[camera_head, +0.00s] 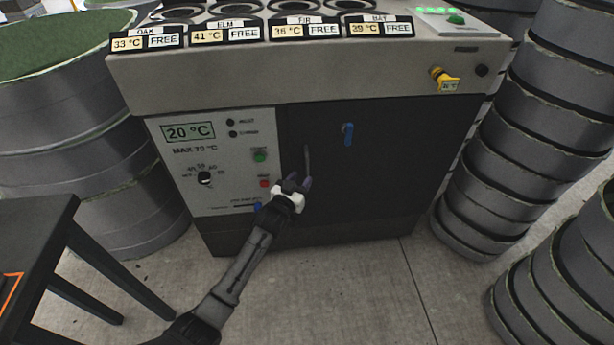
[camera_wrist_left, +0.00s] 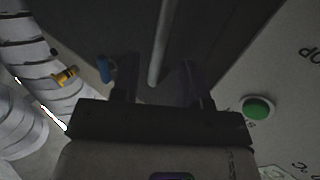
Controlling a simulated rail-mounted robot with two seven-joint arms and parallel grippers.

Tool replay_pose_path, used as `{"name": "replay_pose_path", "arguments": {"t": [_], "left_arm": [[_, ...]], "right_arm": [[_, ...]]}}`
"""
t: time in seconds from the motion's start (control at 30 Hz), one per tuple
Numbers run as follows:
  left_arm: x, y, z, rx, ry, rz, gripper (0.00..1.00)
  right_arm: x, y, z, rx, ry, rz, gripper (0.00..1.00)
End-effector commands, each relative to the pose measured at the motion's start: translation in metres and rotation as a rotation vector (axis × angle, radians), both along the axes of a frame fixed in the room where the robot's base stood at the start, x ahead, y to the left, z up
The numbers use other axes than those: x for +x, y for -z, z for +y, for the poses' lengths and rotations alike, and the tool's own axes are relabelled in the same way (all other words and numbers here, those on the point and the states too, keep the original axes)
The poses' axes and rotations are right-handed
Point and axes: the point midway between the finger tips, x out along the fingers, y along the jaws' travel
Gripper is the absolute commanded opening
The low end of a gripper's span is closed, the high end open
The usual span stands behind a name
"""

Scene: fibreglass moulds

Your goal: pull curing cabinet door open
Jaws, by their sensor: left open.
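The curing cabinet door (camera_head: 375,185) is a dark flat panel at the front of the cabinet and looks shut. Its handle (camera_head: 307,160) is a thin grey upright bar near the door's left edge. My left gripper (camera_head: 296,182) is at the lower end of the handle in the head view. In the left wrist view, the open left gripper (camera_wrist_left: 158,72) has the handle bar (camera_wrist_left: 162,40) running between the lines of its two fingers. I see no finger touching the bar. A blue latch-like piece (camera_head: 348,133) sits on the door and also shows in the wrist view (camera_wrist_left: 105,68). My right gripper is not in view.
The control panel (camera_head: 217,190) with a green button (camera_head: 260,156) is left of the door. A yellow valve (camera_head: 443,78) sticks out at upper right. Stacked grey drums (camera_head: 490,195) stand close on the right. A dark table (camera_head: 35,215) is at left. The floor in front is clear.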

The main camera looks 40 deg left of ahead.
Motion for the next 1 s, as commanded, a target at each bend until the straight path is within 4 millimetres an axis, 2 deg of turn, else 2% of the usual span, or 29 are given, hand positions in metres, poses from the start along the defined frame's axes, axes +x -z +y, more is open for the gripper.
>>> {"name": "replay_pose_path", "arguments": {"t": [0.03,0.3,0.5,0.8,1.0], "left_arm": [[0.009,0.004,0.002,0.000,0.000,-0.002,0.41],[0.039,0.002,0.008,0.000,0.000,0.000,0.41],[0.047,0.001,0.010,-0.001,0.000,0.001,0.41],[0.048,0.000,0.010,-0.001,0.000,0.002,0.41],[0.048,0.000,0.010,0.000,0.000,0.001,0.23]], "right_arm": [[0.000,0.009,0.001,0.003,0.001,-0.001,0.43],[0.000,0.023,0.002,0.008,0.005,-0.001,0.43],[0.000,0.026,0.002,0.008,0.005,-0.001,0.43],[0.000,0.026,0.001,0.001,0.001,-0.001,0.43],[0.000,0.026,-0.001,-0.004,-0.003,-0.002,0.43]]}}
